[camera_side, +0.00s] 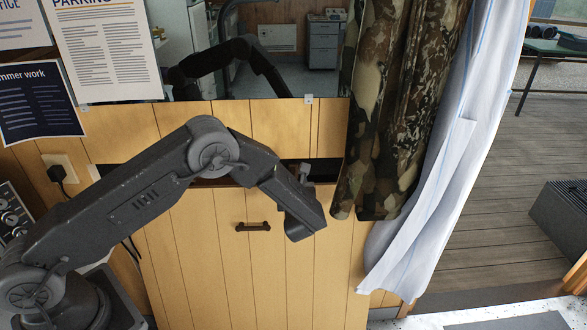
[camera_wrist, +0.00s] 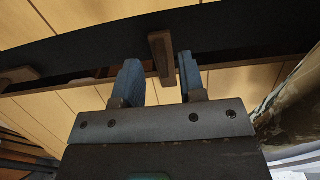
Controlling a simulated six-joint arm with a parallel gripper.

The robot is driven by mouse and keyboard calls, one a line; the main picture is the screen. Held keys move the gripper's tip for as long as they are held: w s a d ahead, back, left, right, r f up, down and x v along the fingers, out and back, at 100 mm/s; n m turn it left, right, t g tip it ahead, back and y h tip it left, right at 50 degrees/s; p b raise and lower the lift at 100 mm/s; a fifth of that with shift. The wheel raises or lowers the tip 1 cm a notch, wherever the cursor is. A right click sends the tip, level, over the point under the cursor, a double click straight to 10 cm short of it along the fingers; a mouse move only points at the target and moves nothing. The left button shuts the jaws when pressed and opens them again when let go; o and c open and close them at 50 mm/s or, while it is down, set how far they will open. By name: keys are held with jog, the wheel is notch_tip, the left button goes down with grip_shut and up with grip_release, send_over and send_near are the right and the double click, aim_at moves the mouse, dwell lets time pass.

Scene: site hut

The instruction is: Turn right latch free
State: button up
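The right latch (camera_wrist: 160,58) is a small brown bar. In the wrist view it stands nearly upright across the edge of a dark gap. My gripper (camera_wrist: 157,76) is open, with one blue-grey finger on each side of the latch in the picture. The latch looks closer to the right finger; I cannot tell whether they touch. Another brown latch (camera_wrist: 18,80) lies tilted at the left of the wrist view.
A dark handle (camera_side: 253,227) is on the panel, below a dark slot (camera_side: 328,170). A camouflage curtain (camera_side: 385,110) hangs close to the right of my gripper, with a white sheet (camera_side: 432,190) beyond it. A mirror (camera_side: 290,60) is above.

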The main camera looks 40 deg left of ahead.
aim_at(294, 173)
jog(key=x, duration=0.6)
grip_shut()
dwell(0.3)
